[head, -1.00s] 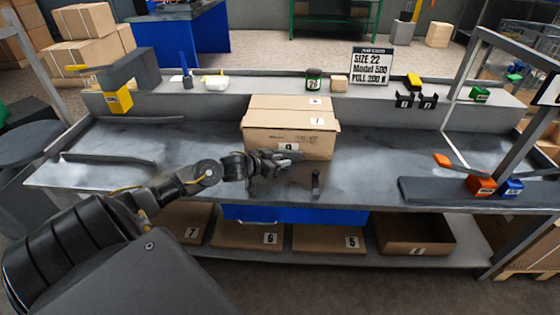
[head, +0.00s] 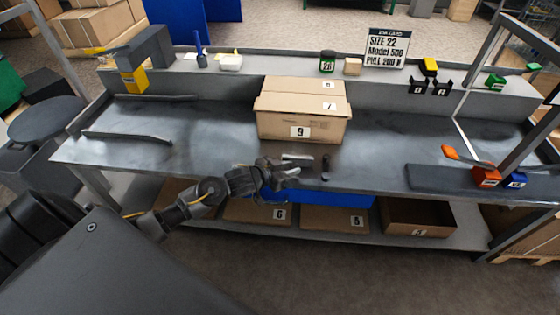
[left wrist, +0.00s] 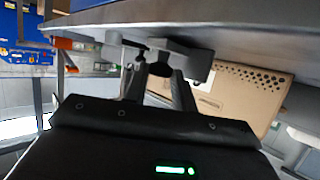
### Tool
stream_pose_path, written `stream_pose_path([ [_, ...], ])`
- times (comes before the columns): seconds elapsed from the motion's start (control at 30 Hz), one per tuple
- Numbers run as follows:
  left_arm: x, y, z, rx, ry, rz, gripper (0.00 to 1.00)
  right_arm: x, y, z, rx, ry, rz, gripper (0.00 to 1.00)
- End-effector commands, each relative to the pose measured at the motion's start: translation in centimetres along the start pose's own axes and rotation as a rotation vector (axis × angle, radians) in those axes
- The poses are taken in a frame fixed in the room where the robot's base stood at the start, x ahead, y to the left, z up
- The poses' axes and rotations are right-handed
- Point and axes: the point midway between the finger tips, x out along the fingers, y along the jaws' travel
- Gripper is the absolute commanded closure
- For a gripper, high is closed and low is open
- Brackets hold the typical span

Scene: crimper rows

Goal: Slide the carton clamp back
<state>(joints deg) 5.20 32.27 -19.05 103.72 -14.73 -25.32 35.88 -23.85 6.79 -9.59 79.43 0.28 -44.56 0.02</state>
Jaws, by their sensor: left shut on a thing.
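The carton (head: 300,118), brown and marked 9, stands on the grey bench; its perforated side also shows in the left wrist view (left wrist: 245,88). What looks like the carton clamp is a grey metal piece (head: 299,160) lying in front of the carton, apart from it, with a dark upright piece (head: 326,167) to its right. My left gripper (head: 284,171) is at the bench's front edge, shut on the clamp's near part. In the left wrist view its fingers (left wrist: 160,78) close below a grey block (left wrist: 185,58). The exact grip is partly hidden. My right gripper is not in view.
The bench top (head: 215,135) is clear left of the carton. A dark bar (head: 126,136) lies further left. Orange (head: 486,177) and blue (head: 515,180) blocks stand at the right.

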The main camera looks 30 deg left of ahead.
Motion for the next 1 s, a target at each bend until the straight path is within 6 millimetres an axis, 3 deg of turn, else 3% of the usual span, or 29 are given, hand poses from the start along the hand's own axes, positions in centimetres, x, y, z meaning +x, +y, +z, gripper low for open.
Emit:
stream_pose_path([
  [0.23, -0.1, 0.4, 0.6, 0.002, -0.010, 0.008, 1.00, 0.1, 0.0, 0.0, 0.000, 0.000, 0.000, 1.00],
  [0.27, -0.1, 0.4, 0.6, 0.002, -0.011, 0.008, 0.72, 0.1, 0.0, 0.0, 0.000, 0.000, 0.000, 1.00],
  [0.4, -0.1, 0.4, 0.5, 0.001, -0.008, 0.008, 0.54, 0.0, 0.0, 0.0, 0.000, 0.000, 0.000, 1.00],
  [0.77, -0.5, 0.2, 0.3, 0.000, -0.004, 0.006, 0.53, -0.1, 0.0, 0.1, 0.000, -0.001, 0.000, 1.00],
  [1.0, -4.6, 0.2, 0.3, 0.001, -0.007, 0.005, 0.53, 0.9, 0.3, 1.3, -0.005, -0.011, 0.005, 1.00],
])
